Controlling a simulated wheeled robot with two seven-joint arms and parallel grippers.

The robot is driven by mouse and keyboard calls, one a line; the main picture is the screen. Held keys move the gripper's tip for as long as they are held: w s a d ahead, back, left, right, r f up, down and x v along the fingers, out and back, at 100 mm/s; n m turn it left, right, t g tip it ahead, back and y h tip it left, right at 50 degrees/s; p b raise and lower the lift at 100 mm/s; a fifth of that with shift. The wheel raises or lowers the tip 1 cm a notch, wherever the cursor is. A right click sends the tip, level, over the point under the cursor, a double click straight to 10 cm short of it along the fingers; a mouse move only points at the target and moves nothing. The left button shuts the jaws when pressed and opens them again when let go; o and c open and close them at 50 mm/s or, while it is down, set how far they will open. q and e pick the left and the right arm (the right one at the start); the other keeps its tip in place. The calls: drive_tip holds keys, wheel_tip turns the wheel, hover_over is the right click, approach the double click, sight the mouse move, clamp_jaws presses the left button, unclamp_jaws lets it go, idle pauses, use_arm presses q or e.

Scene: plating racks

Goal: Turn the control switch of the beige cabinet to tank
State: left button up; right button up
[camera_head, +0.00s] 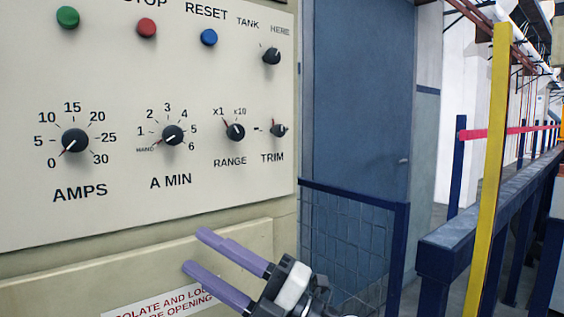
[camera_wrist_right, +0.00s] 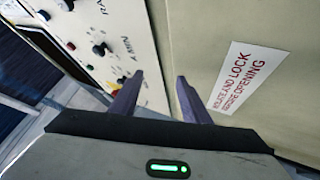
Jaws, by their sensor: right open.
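The beige cabinet's panel (camera_head: 200,190) fills the left of the head view. The control switch (camera_head: 271,56) is a small black knob at the panel's upper right, with the labels TANK (camera_head: 247,25) on its left and HERE (camera_head: 280,30) on its right. Its pointer is too small to read surely. My right gripper (camera_head: 195,252) is open and empty, with two purple fingers in front of the lower cabinet, well below the switch. The right wrist view also shows the open fingers (camera_wrist_right: 157,95), with the panel beyond. My left gripper is not in view.
Near the switch are the TRIM knob (camera_head: 279,130), the RANGE knob (camera_head: 235,131) and the blue RESET button (camera_head: 209,37). A warning label (camera_head: 165,303) is on the lower cabinet. A blue mesh guard (camera_head: 350,240) and a yellow post (camera_head: 488,170) stand at right.

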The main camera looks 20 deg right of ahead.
wheel_tip(320, 180, up, 13)
drive_tip(key=n+g+h, duration=0.2)
drive_tip(key=n+g, duration=0.3)
drive_tip(key=n, duration=0.8)
drive_tip(key=m+t+h, duration=0.2)
drive_tip(key=t+h, duration=0.7)
drive_tip(key=h, duration=0.2)
approach(276, 57)
drive_tip(key=x, duration=0.6)
drive_tip(key=shift+w+a+r+p, duration=0.15)
drive_tip(key=shift+p, duration=0.15)
drive_tip(key=shift+w+a, duration=0.25)
drive_tip(key=shift+w, duration=0.45)
drive_tip(key=c, duration=1)
drive_tip(key=shift+n, duration=0.3)
drive_tip(key=shift+c, duration=0.2)
